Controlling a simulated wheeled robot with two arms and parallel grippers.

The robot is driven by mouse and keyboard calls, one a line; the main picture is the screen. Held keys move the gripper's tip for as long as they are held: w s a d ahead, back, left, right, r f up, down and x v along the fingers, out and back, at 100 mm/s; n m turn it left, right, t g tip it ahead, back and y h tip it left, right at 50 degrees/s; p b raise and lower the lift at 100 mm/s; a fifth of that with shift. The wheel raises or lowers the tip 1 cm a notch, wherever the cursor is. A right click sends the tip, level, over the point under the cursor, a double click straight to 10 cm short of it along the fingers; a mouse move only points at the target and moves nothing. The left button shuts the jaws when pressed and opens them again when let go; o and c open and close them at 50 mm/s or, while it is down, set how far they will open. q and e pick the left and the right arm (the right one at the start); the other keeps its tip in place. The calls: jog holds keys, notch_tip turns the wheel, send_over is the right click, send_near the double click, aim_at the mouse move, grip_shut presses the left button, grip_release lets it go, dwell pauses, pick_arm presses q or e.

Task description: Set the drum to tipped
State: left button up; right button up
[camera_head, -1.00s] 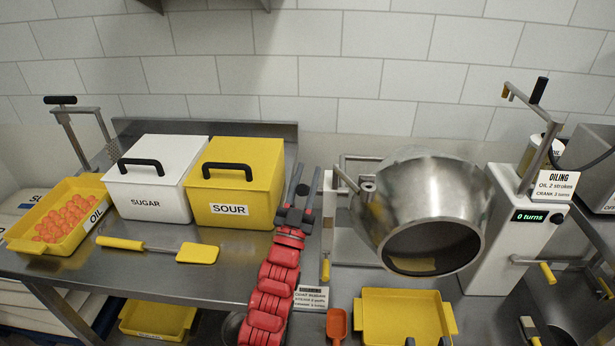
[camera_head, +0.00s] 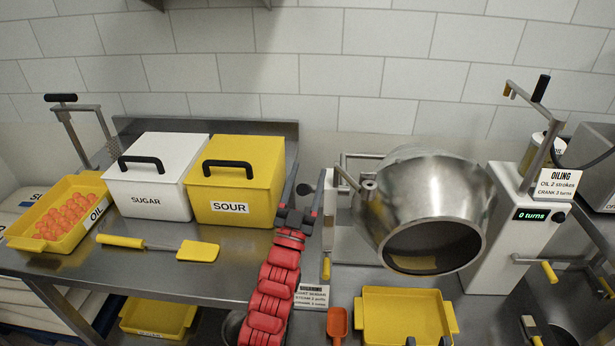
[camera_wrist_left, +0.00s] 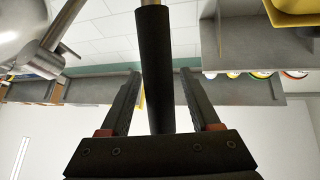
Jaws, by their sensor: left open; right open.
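The steel drum (camera_head: 425,185) sits at the right in the head view, tilted with its round mouth facing forward and down. A steel lever arm (camera_head: 349,180) shows at its left side. My left gripper (camera_head: 306,190) is raised left of the drum, with its fingers apart. In the left wrist view a black cylindrical grip (camera_wrist_left: 155,75) stands between the open fingers (camera_wrist_left: 158,100); I cannot tell whether they touch it. Two dark tips at the bottom edge appear to be my right gripper (camera_head: 428,341), apart and mostly cut off.
A yellow tray (camera_head: 402,315) lies below the drum, beside an orange scoop (camera_head: 338,325). A white post with a crank (camera_head: 535,259) stands right of the drum and reads 0 turns. White sugar (camera_head: 150,195) and yellow sour (camera_head: 235,180) bins stand at the left.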

pick_arm(q)
jog(key=b+v, duration=0.2)
jog(key=v, duration=0.9)
jog(key=shift+s+f+b, duration=0.2)
jog(key=shift+s+b, duration=0.1)
jog(key=shift+a, duration=0.1)
